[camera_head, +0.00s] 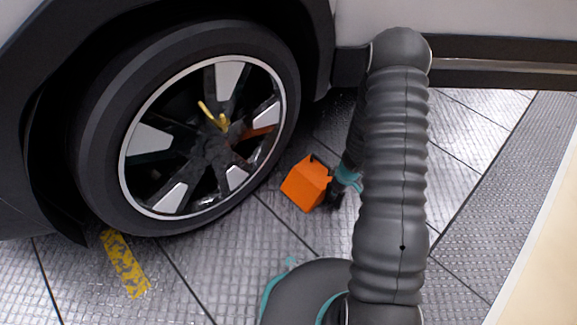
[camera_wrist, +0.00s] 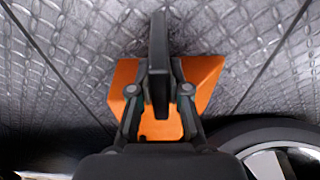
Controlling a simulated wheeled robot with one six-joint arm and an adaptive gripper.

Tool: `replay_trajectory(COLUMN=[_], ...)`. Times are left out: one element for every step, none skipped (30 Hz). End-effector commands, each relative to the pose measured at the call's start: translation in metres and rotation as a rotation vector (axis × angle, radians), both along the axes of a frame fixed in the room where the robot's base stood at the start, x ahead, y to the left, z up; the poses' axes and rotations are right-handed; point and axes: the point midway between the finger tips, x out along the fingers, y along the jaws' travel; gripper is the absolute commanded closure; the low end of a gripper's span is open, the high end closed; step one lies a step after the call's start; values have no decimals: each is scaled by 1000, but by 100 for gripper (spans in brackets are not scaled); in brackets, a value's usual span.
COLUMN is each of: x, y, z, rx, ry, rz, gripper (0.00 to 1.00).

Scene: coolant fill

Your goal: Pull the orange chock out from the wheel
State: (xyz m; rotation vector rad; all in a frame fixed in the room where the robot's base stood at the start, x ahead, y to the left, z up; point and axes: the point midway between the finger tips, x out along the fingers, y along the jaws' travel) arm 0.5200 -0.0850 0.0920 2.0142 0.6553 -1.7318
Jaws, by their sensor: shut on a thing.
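The orange chock (camera_head: 306,184) is just right of the lower edge of the car wheel (camera_head: 185,130) in the head view, with a small gap showing between chock and tyre. My gripper (camera_head: 335,192) is at the chock's right side and shut on it. In the wrist view the chock (camera_wrist: 206,78) shows on both sides of my gripper (camera_wrist: 158,100), which covers its middle. The tyre (camera_wrist: 270,130) shows at the lower right there. Whether the chock touches the floor is hard to tell.
The car's dark sill (camera_head: 500,62) runs above and behind my arm. The textured floor (camera_head: 240,255) in front of the wheel is clear. A pale edge (camera_head: 545,240) lies at the far right.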

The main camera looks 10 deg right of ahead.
Motion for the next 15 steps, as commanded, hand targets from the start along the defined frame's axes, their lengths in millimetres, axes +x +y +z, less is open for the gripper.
replay_trajectory(x=[-3, -4, -5, -6, -7, -9, -10, -11, -12, -13, -14, -16, -17, -18, -19], y=[-2, -2, -4, -4, -5, -6, -7, -8, -9, -9, -10, -11, -12, -12, -14], z=[0, 0, 0, 0, 0, 0, 0, 0, 0, 0, 0, 0, 0, 0, 0], rx=[0, -1, -1, -1, -1, -1, -1, -1, 0, 0, 0, 0, 0, 0, 0], ry=[2, 2, 2, 2, 2, 2, 2, 2, 3, 2, 3, 2, 3, 2, 2], rz=[-2, -3, -2, -3, -3, -3, -3, -3, -4, -2, -4, -2, -4, -2, -3], gripper=[100, 100, 100, 100, 100, 100, 100, 100, 100, 100, 100, 100, 100, 100, 100])
